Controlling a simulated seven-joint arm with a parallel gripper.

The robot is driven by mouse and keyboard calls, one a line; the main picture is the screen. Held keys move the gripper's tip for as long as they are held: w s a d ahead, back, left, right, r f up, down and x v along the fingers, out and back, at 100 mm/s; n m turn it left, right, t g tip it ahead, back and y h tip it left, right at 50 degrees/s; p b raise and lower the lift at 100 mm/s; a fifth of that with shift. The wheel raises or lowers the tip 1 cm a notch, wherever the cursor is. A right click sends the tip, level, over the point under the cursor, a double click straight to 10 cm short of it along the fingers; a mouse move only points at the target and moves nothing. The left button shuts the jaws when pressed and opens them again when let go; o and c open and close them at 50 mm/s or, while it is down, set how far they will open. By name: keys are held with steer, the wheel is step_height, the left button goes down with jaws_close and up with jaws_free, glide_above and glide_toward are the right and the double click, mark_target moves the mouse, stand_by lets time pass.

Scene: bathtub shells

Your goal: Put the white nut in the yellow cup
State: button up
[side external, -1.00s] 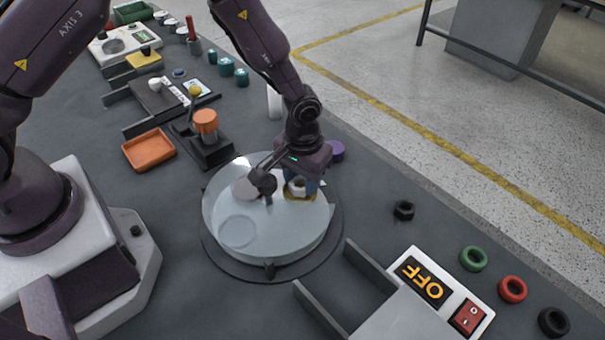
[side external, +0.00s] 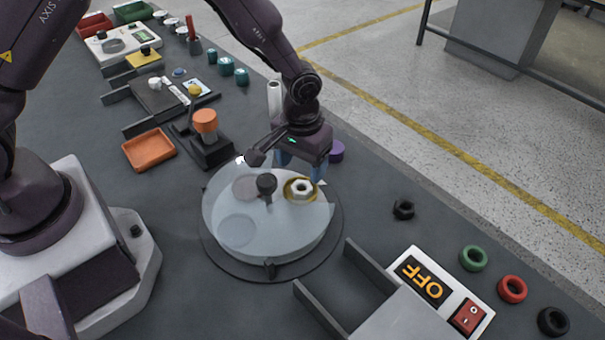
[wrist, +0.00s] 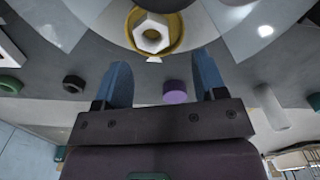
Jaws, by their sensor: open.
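The white nut (side external: 302,188) lies inside the round yellow cup (side external: 288,191), on the right side of a clear round bowl-like dish. In the wrist view the white nut (wrist: 140,30) shows its hole, with the yellow cup (wrist: 180,38) forming a rim around it. My gripper (side external: 301,167) is open, with its blue fingers just behind and above the cup, apart from the nut. In the wrist view my gripper (wrist: 163,66) has its fingers spread wide with nothing between them.
The clear dish (side external: 240,215) has a dark knob (side external: 267,185) in its middle. A purple cylinder (side external: 337,151) stands behind it. An orange tray (side external: 148,150) and an orange-topped stand (side external: 205,122) are to the left. A black nut (side external: 403,209) lies right.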

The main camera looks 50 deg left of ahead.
step_height(320, 180, up, 9)
step_height(320, 180, up, 10)
steer(key=t, duration=0.2)
glide_above(302, 183)
steer(key=s+a, duration=0.3)
steer(key=a, duration=0.1)
steer(key=s+a+r+m+t, duration=0.1)
steer(key=s+a+r, duration=0.1)
steer(key=s+r, duration=0.3)
steer(key=s+a+r+m+t, duration=0.1)
steer(key=s+a+r, duration=0.1)
steer(key=s, duration=0.4)
steer(key=s+a+r+m+t, duration=0.1)
steer(key=s+r, duration=0.1)
steer(key=s, duration=0.4)
steer(key=shift+a+r+t, duration=0.2)
steer(key=shift+a+t, duration=0.1)
steer(key=shift+a, duration=0.1)
